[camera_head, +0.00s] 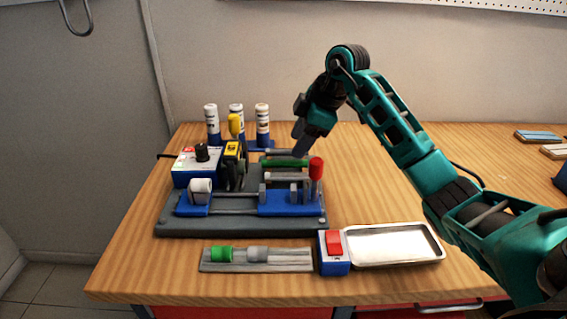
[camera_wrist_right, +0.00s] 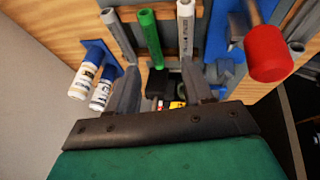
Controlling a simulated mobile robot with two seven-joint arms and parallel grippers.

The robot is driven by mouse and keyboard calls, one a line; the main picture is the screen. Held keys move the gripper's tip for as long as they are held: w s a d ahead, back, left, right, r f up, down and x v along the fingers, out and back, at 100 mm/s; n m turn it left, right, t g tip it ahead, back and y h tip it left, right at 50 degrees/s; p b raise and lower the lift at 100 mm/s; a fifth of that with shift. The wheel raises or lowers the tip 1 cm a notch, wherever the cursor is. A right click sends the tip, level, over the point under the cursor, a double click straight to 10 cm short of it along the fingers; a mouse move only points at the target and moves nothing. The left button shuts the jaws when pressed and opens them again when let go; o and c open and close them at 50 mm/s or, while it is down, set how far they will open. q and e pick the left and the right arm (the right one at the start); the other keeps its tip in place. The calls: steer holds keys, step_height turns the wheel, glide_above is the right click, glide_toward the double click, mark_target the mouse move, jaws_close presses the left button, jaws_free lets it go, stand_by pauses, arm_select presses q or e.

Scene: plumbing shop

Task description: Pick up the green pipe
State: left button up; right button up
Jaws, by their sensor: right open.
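The green pipe (camera_head: 285,162) lies level at the back right of the grey machine base, beside a grey pipe in front of it. In the right wrist view the green pipe (camera_wrist_right: 151,38) runs between a dark grey bar and a pale printed pipe (camera_wrist_right: 185,28). My right gripper (camera_head: 301,146) is above the right part of the green pipe, pointing down. In the wrist view its fingers (camera_wrist_right: 160,82) are apart, with the pipe's near end in line with the gap. Nothing is held. My left gripper is not in view.
A red-topped handle (camera_head: 316,169) stands just right of the pipes. White bottles (camera_head: 262,122) stand behind, and a yellow-handled part (camera_head: 234,130) is to the left. A metal tray (camera_head: 392,244) and red switch box (camera_head: 334,250) are in front. The table's right side is mostly clear.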

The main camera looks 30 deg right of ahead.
mark_target(287, 161)
steer(key=x, duration=0.7)
steer(key=shift+w+d+f, duration=0.1)
steer(key=shift+w+d, duration=0.2)
steer(key=shift+d, duration=0.05)
steer(key=shift+c, duration=0.4)
jaws_close()
